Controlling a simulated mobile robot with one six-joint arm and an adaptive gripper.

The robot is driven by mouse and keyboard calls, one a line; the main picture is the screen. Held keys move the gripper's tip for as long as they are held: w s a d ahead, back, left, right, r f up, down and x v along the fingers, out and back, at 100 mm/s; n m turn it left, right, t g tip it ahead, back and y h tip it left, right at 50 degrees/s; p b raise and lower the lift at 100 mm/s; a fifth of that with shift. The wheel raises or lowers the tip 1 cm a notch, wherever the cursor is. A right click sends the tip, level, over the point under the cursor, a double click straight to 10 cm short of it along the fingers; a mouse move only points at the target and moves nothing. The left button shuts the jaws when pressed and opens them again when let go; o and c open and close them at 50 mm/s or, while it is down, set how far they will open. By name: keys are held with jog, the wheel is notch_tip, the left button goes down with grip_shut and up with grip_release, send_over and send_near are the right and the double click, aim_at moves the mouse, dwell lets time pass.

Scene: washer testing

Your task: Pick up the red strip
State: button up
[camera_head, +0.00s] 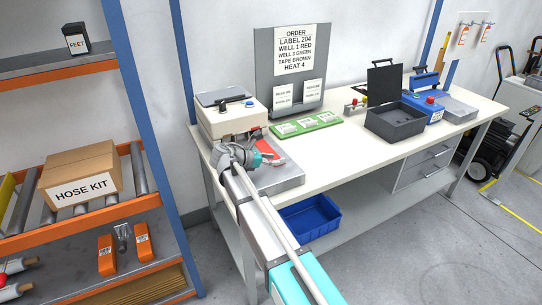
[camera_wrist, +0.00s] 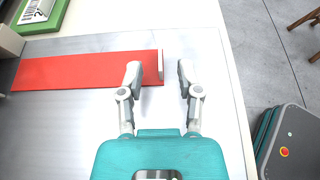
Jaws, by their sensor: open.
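The red strip (camera_wrist: 80,70) lies flat on a grey metal plate (camera_wrist: 60,130) in the wrist view, running from the left to near the middle. A small light-grey upright piece (camera_wrist: 160,66) stands at its right end. My gripper (camera_wrist: 159,72) is open and empty. Its left finger overlaps the strip near that end, and its right finger is beyond the end. I cannot tell the height of the fingertips above the strip. In the head view, the strip (camera_head: 265,148) is partly hidden by my arm and gripper.
A white press-like machine (camera_head: 222,118) stands behind my gripper on the workbench (camera_head: 345,150). A green board with labels (camera_head: 307,125) is right of it. A dark grey bin (camera_head: 395,122) stands farther right. A blue bin (camera_head: 310,216) sits on the lower shelf. The bench's front middle is clear.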

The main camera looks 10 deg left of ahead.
aim_at(284, 163)
jog(key=shift+w+d+f, duration=0.1)
jog(key=shift+d, duration=0.1)
jog(key=shift+b+x, duration=0.95)
jog(key=shift+x, duration=1.6)
jog(key=shift+w, duration=0.1)
grip_shut()
